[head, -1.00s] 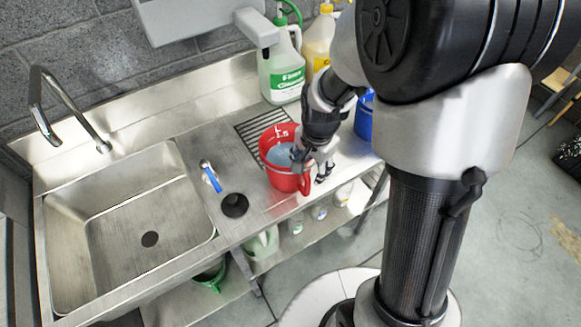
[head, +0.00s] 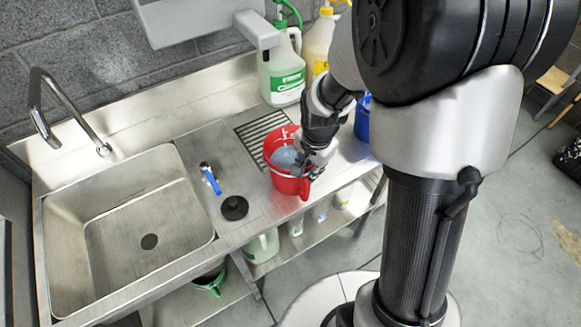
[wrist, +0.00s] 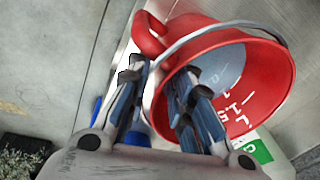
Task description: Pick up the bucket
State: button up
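The red bucket (head: 283,182) stands on the steel counter, right of the sink. It has a thin grey bail handle, white markings inside and a protruding red lip. In the wrist view the bucket (wrist: 265,75) is close, with its mouth facing the camera and the bail across it. My gripper (head: 303,168) is at the bucket's front right rim. In the wrist view my gripper (wrist: 158,88) has its fingers apart, one outside the rim and the other overlapping the bucket's mouth. The rim shows between them, with no clear contact visible.
A green-labelled jug (head: 281,70) and a yellow-labelled jug (head: 317,45) stand behind the bucket. A blue container (head: 363,117) stands to its right, partly behind my arm. The sink (head: 140,235) and a blue-handled valve (head: 210,178) lie left.

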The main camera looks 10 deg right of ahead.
jog(key=shift+s, duration=0.1)
grip_shut()
dwell(0.4)
jog(key=shift+w, duration=0.2)
jog(key=shift+r, duration=0.2)
